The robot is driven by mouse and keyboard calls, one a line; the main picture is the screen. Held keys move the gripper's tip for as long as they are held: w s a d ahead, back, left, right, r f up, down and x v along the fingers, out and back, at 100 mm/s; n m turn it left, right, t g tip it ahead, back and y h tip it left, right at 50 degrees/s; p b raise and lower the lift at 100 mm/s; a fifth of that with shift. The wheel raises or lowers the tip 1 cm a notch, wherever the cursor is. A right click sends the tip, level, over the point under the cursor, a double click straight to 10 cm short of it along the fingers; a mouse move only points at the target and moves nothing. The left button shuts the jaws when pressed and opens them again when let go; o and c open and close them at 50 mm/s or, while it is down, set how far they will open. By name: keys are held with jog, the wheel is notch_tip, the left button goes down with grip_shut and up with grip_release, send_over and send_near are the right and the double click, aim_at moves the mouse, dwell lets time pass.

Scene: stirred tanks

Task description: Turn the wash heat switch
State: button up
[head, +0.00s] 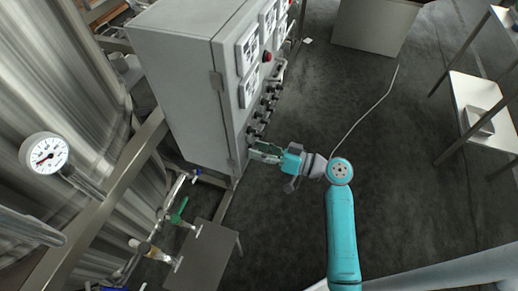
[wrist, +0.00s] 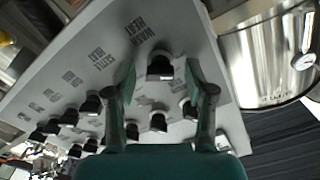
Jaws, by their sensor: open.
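The wash heat switch (wrist: 160,67) is a black knob on the grey panel face, beside a label that appears to read WASH HEAT, upside down in the wrist view. My gripper (wrist: 161,80) is open, with one green finger on each side of this knob. I cannot tell whether the fingers touch it. In the head view my gripper (head: 262,152) is at the lower end of the cabinet front, and its fingers hide the knob there.
The grey control cabinet (head: 180,85) carries several more black knobs, meters and a red button (head: 267,57). Another knob (wrist: 158,122) sits close by in the wrist view. A steel tank (wrist: 265,60) stands beside the panel. A small table (head: 204,250) is below; open floor lies right.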

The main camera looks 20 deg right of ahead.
grip_shut()
jog(key=shift+m, duration=3.9)
grip_release()
